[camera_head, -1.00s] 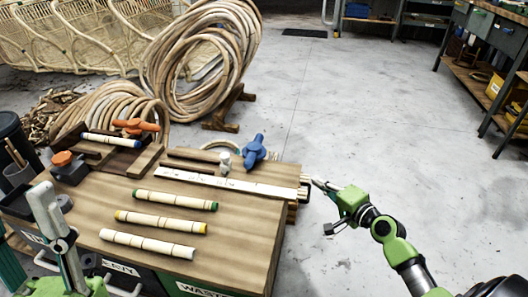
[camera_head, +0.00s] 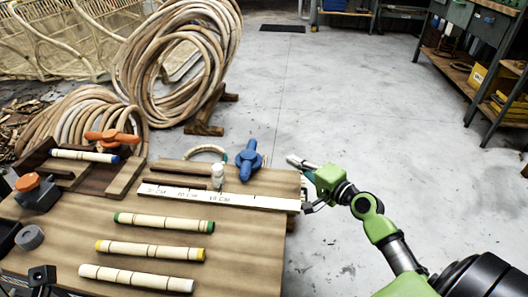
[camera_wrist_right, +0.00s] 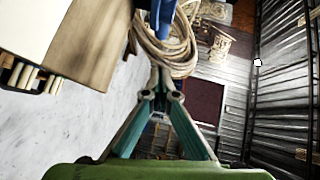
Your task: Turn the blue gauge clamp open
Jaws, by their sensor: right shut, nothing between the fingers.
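The blue gauge clamp (camera_head: 248,160) stands at the back right of the workbench in the head view, behind the white ruler strip (camera_head: 220,197). Its blue handle (camera_wrist_right: 163,16) also shows at the top of the right wrist view, beyond the fingertips. My right gripper (camera_head: 293,160) is just right of the clamp, past the bench's right edge, pointing left towards it. The gripper does not appear to touch it. In the right wrist view its fingers (camera_wrist_right: 161,78) come together with nothing held. The fingers of my left gripper are out of the picture.
An orange clamp (camera_head: 112,137) and a blue-ended rattan piece (camera_head: 85,155) are at the back left. A white fitting (camera_head: 218,176) stands close left of the blue clamp. Several banded rattan pieces (camera_head: 150,248) lie in front.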

